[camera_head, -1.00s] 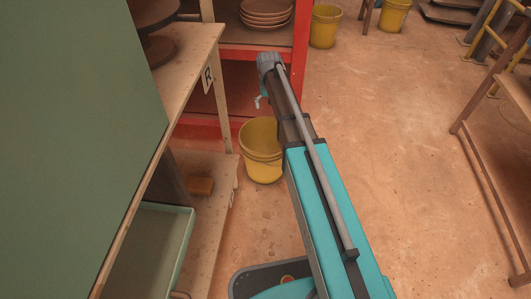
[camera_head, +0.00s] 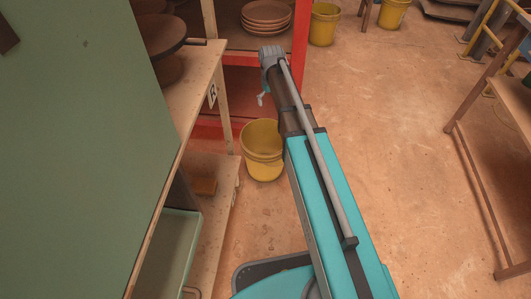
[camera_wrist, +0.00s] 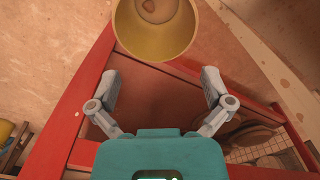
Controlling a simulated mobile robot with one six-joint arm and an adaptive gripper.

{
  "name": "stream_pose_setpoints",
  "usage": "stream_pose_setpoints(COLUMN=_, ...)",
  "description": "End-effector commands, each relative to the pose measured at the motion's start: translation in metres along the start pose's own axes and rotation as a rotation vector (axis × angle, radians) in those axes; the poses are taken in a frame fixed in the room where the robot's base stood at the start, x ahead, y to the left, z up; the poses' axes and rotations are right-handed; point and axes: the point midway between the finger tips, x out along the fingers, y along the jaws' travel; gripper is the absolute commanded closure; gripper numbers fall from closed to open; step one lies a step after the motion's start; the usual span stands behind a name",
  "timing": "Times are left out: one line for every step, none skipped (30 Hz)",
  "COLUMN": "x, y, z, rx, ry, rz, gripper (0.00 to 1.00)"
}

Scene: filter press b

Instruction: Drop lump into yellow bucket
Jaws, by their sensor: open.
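A yellow bucket (camera_head: 262,160) stands on the floor beside the wooden bench, partly behind my arm in the head view. In the wrist view the bucket (camera_wrist: 155,42) is at the top, with its open mouth facing the camera. In the head view only a small part of my gripper (camera_head: 262,98) shows, above the bucket. No lump is clearly visible elsewhere.
A wooden bench (camera_head: 202,75) marked R and a green panel (camera_head: 80,150) fill the left. A red shelf unit (camera_head: 300,45) holding stacked plates (camera_head: 265,12) stands behind the bucket. Two other yellow buckets stand farther back. Open floor lies right of my arm.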

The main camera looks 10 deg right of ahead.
Motion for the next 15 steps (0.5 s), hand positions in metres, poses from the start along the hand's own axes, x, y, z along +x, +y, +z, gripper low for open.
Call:
stream_pose_setpoints(x=-0.009, y=-0.001, z=0.003, rx=-0.012, ry=0.0, rz=0.0, gripper=0.0)
stream_pose_setpoints(x=-0.011, y=-0.001, z=0.004, rx=-0.02, ry=0.0, rz=0.0, gripper=0.0)
stream_pose_setpoints(x=-0.015, y=-0.001, z=0.005, rx=-0.029, ry=0.0, rz=0.0, gripper=0.0)
stream_pose_setpoints(x=-0.017, y=-0.001, z=0.006, rx=-0.037, ry=0.0, rz=0.0, gripper=0.0)
stream_pose_setpoints(x=-0.019, y=-0.002, z=0.007, rx=-0.045, ry=0.0, rz=0.0, gripper=0.0)
stream_pose_setpoints(x=-0.023, y=-0.002, z=0.008, rx=-0.055, ry=0.0, rz=0.0, gripper=0.0)
stream_pose_setpoints(x=-0.025, y=-0.002, z=0.009, rx=-0.062, ry=0.0, rz=0.0, gripper=0.0)
stream_pose_setpoints(x=-0.028, y=-0.002, z=0.01, rx=-0.07, ry=0.0, rz=0.0, gripper=0.0)
stream_pose_setpoints(x=-0.031, y=-0.003, z=0.012, rx=-0.081, ry=0.0, rz=0.0, gripper=0.0)
stream_pose_setpoints(x=-0.033, y=-0.003, z=0.013, rx=-0.087, ry=0.0, rz=0.0, gripper=0.0)
stream_pose_setpoints(x=-0.035, y=-0.003, z=0.014, rx=-0.094, ry=0.0, rz=0.0, gripper=0.0)
stream_pose_setpoints(x=-0.038, y=-0.003, z=0.015, rx=-0.104, ry=0.0, rz=0.0, gripper=0.0)
stream_pose_setpoints(x=-0.04, y=-0.003, z=0.016, rx=-0.111, ry=0.0, rz=0.0, gripper=0.0)
stream_pose_setpoints(x=-0.042, y=-0.004, z=0.016, rx=-0.117, ry=0.0, rz=0.0, gripper=0.0)
stream_pose_setpoints(x=-0.044, y=-0.004, z=0.017, rx=-0.124, ry=0.0, rz=0.0, gripper=0.0)
